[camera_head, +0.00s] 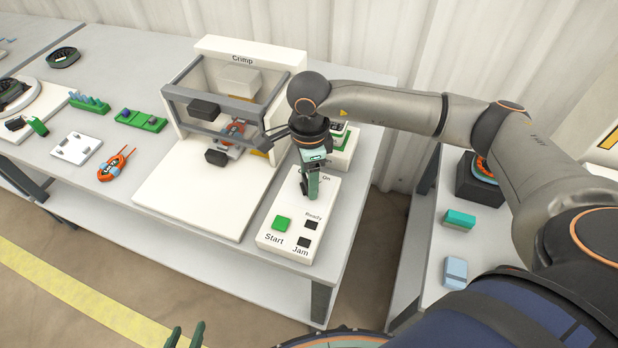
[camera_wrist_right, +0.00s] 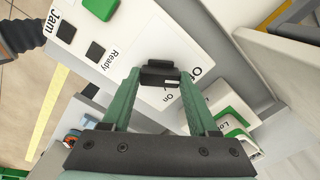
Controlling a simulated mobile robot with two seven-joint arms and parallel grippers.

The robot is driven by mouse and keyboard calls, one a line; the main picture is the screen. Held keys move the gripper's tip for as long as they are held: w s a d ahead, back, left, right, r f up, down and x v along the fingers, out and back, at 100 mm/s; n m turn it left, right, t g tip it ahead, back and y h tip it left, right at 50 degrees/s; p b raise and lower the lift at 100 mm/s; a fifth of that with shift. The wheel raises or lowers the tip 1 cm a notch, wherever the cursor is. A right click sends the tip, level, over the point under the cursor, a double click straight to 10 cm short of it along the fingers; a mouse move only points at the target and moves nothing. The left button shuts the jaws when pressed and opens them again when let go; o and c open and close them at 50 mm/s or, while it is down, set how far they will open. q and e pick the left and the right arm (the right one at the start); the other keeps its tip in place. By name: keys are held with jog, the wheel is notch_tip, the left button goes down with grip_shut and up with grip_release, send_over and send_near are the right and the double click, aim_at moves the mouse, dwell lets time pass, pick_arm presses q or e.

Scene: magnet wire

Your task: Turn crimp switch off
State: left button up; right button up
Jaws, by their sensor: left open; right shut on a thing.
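The white control box (camera_head: 264,239) marked Start, Ready, Jam and On stands at the front right of the crimp table. In the right wrist view its switch (camera_wrist_right: 158,76) is a small black piece beside the On and Off labels. My right gripper (camera_head: 308,192) points down at the box and is shut on the switch, hiding it in the head view. In the wrist view my right gripper (camera_wrist_right: 160,80) has a green finger on each side of the switch. My left gripper (camera_head: 186,336) is open and empty at the bottom edge, away from the table.
The crimp machine (camera_head: 251,52) with its clear guard stands behind a white plate (camera_head: 185,190). A green-and-white block (camera_head: 345,150) stands behind my right gripper.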

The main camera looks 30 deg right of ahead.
pick_arm(q)
jog(key=shift+w, duration=0.1)
dwell(0.3)
pick_arm(e)
jog(key=o, duration=1.3)
pick_arm(q)
jog(key=shift+s+f, duration=0.15)
jog(key=shift+s, duration=0.1)
pick_arm(e)
jog(key=shift+o, duration=0.4)
pick_arm(q)
jog(key=shift+a+p, duration=0.2)
jog(key=shift+p, duration=0.15)
pick_arm(e)
notch_tip(320, 180, up, 13)
jog(key=shift+f, duration=0.2)
pick_arm(q)
jog(key=shift+s, duration=0.1)
